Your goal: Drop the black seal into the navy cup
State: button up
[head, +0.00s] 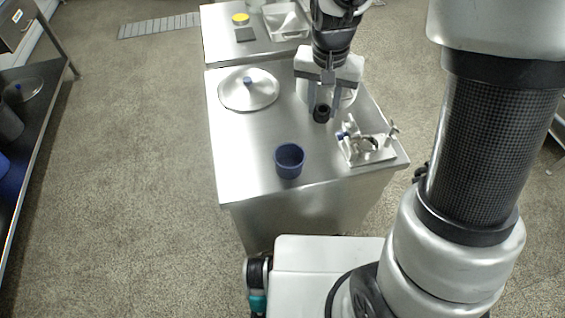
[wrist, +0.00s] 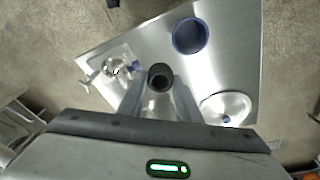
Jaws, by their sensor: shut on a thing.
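The black seal (head: 321,113) is a short dark ring held between the fingers of my gripper (head: 324,106). In the wrist view the seal (wrist: 160,76) shows between the two fingertips (wrist: 158,90), with its round opening facing the camera side. My gripper is shut on it, and it appears to be above the steel table. The navy cup (head: 289,160) stands upright near the table's front edge, left of and nearer than the seal. In the wrist view the cup (wrist: 190,36) is up and right of the seal, apart from it. No contents show in the cup.
A steel lid with a blue knob (head: 249,89) lies at the table's left. A clamp-like metal fixture (head: 367,143) stands at the right front, close to my gripper. Bare steel tabletop (head: 247,140) lies around the cup. A tray (head: 287,22) sits at the back.

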jog(key=s+a+f+m+b, duration=0.2)
jog(key=a+f, duration=0.3)
jog(key=f, duration=0.3)
jog(key=shift+a+f+m+b, duration=0.2)
jog(key=shift+a+m+b, duration=0.2)
jog(key=shift+b, duration=0.5)
jog(key=o, duration=1.1)
jog(key=shift+r, duration=0.1)
notch_tip(320, 180, up, 17)
jog(key=s+a+p, duration=0.1)
jog(key=s+p, duration=0.1)
jog(key=p, duration=0.1)
jog(key=shift+s, duration=0.15)
jog(key=shift+a, duration=0.1)
